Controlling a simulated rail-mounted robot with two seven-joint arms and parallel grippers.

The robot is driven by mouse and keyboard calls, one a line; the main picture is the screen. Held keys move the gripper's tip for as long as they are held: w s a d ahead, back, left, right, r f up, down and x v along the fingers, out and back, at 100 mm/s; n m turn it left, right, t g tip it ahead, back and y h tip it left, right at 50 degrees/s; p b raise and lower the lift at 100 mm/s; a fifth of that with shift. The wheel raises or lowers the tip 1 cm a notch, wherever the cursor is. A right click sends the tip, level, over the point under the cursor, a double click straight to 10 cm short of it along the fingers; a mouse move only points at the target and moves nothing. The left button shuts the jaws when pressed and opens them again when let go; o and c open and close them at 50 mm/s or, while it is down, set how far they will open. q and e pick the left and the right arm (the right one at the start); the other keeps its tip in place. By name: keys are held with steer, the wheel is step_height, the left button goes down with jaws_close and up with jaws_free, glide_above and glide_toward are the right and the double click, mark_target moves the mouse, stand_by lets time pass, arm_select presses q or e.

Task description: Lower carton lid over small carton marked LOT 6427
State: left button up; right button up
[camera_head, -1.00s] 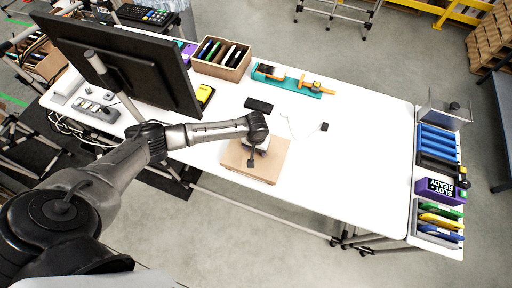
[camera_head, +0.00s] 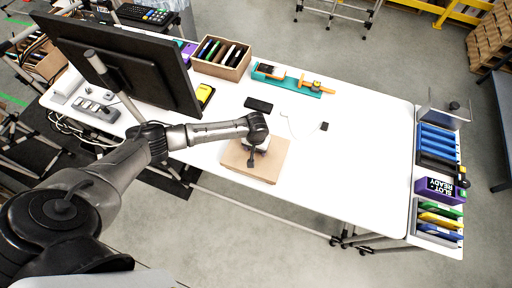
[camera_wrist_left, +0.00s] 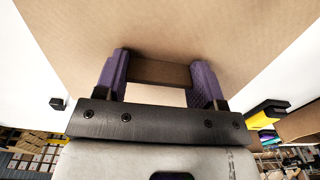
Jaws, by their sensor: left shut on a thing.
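A tan cardboard carton lid (camera_head: 270,166) lies flat in the middle of the white table's near side. My left gripper (camera_head: 252,160) is over it and hides part of its top. In the left wrist view the lid's flat top (camera_wrist_left: 180,30) fills the upper middle. The purple fingers of my left gripper (camera_wrist_left: 160,80) are shut on a raised cardboard strip (camera_wrist_left: 158,73) of the lid. No small carton and no LOT 6427 mark show; whether a carton is under the lid cannot be seen. My right gripper is not in view.
A monitor (camera_head: 120,62) stands left on the table (camera_head: 350,150). Behind the lid are a black flat object (camera_head: 258,104), a teal tray (camera_head: 290,82) and an open box (camera_head: 222,58). A thin cable runs behind right. The table right of the lid is clear.

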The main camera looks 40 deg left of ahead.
arm_select(q)
steer(key=o, duration=0.9)
step_height(320, 180, up, 21)
steer(key=p, duration=1)
steer(key=shift+f, duration=0.1)
stand_by(0.5)
